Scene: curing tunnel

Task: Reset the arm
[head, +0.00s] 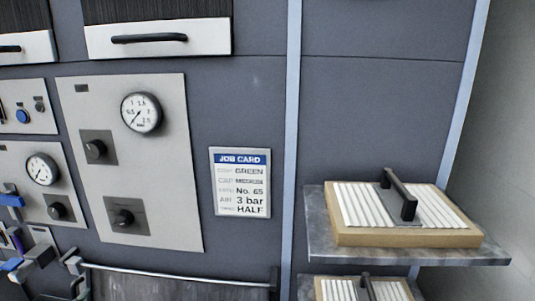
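Neither of my grippers shows clearly in the head view, and I see no arm that I can be sure of. A grey wall panel (250,110) fills most of the view. A pale control plate (160,190) on it carries a round gauge (141,113) and two dark knobs, an upper one (96,149) and a lower one (123,217). A job card (240,183) with a blue header hangs to the right of the plate. It reads "GREEN", "No. 65", "3 bar" and "HALF"; one line is too small to read.
A grey shelf (318,252) sticks out at the right. It bears a wooden-rimmed tray (400,238) with white ribs and a black handle. A second tray (338,290) shows below. A metal bar (180,275) runs along the bottom. Blue-handled fittings (12,200) stand at lower left.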

